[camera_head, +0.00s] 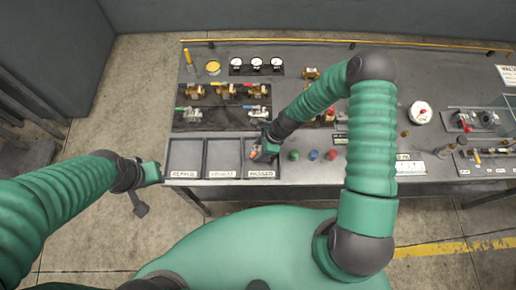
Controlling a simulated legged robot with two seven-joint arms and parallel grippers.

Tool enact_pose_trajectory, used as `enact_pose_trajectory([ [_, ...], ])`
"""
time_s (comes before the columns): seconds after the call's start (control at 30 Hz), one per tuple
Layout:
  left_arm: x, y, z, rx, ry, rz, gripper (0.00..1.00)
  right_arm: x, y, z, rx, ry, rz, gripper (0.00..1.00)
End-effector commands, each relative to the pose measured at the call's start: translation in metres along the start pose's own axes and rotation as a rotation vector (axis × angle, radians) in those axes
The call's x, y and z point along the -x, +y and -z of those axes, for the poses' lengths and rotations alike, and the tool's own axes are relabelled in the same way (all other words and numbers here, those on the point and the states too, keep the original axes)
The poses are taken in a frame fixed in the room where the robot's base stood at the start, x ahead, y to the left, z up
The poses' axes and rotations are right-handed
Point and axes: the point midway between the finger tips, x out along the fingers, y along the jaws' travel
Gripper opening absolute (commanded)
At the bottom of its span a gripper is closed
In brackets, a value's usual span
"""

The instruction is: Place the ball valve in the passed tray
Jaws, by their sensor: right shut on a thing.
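My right gripper (262,153) reaches down over the passed tray (273,168), the right one of three labelled trays at the bench's front edge. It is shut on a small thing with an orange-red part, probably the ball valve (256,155). The fingers and wrist hide most of it, and I cannot tell whether it touches the tray floor. My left gripper (146,184) is off the bench's front left corner, away from the trays; its finger opening is unclear.
The left tray (186,157) and middle tray (222,157) look empty. Behind them, a dark rack (221,116) holds several brass and steel valves with coloured handles. Coloured knobs (312,155) stand right of the passed tray. My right arm hides part of the bench.

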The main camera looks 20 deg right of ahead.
Motion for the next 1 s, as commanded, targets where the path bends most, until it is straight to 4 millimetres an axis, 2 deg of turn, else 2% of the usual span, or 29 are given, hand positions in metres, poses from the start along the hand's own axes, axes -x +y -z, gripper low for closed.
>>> enact_pose_trajectory([
  [0.13,0.000,0.000,0.000,-0.001,0.000,0.000,0.34,0.000,0.000,0.000,-0.001,0.002,0.004,0.00],
  [0.17,0.000,0.000,0.000,-0.001,0.000,0.000,0.34,0.000,0.001,0.000,-0.001,0.003,0.003,0.48],
  [0.3,0.000,0.000,0.000,-0.001,0.000,0.000,0.34,-0.001,0.001,-0.001,0.000,0.004,0.003,0.67],
  [0.67,-0.001,0.000,0.000,0.000,0.000,0.000,0.34,0.003,0.000,-0.001,-0.001,0.003,0.003,0.69],
  [0.77,-0.005,0.000,-0.001,0.000,0.000,0.000,0.34,0.016,-0.001,0.000,0.000,0.003,0.006,0.69],
  [1.0,-0.016,0.000,-0.004,-0.001,0.000,0.000,0.34,0.078,-0.001,0.000,0.000,0.005,0.010,0.69],
])
